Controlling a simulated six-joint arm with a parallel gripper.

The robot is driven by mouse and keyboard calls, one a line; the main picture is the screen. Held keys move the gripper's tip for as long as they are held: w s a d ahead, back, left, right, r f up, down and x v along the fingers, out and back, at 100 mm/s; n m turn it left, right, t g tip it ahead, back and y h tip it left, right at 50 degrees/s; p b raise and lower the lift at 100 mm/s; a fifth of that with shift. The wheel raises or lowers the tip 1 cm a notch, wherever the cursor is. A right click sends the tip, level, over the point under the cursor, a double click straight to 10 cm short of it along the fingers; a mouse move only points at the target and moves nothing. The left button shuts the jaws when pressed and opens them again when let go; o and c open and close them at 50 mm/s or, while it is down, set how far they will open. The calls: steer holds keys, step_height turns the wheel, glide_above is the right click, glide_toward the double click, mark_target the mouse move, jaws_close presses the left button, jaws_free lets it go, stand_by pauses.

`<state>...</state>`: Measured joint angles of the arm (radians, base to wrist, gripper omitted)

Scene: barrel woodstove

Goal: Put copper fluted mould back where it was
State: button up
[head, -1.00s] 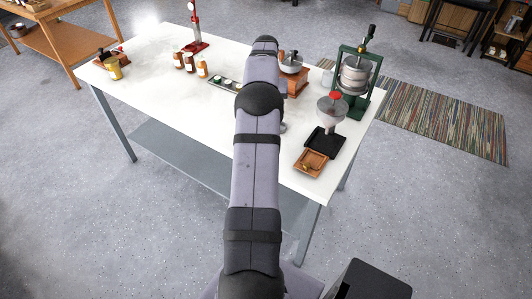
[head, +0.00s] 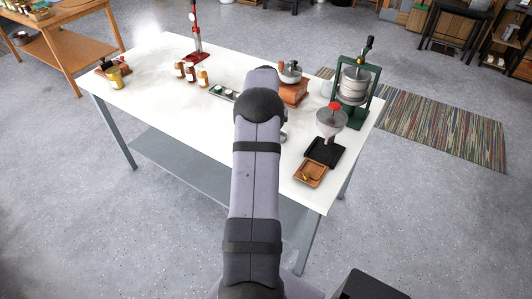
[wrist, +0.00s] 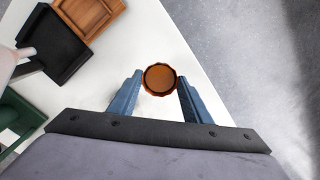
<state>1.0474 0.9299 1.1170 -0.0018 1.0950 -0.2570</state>
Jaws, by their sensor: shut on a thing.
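The copper fluted mould (wrist: 160,78) shows in the wrist view as a small round cup with a scalloped rim and a brown-orange inside. My gripper (wrist: 159,80) is shut on it, with one blue finger on each side. In the wrist view it appears over the white table near the table's edge; its height above the top cannot be told. In the head view my arm hides the mould and most of the gripper.
A green press (head: 353,85), wooden box (head: 293,93), several jars (head: 190,73) and a red stand (head: 196,35) stand behind.

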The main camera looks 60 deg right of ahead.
steer(key=shift+f+p, duration=0.7)
steer(key=shift+f, duration=2.15)
steer(key=shift+f, duration=0.1)
steer(key=shift+f, duration=0.15)
steer(key=o, duration=0.9)
step_height(320, 180, up, 13)
steer(key=b, duration=0.3)
steer(key=shift+f, duration=0.2)
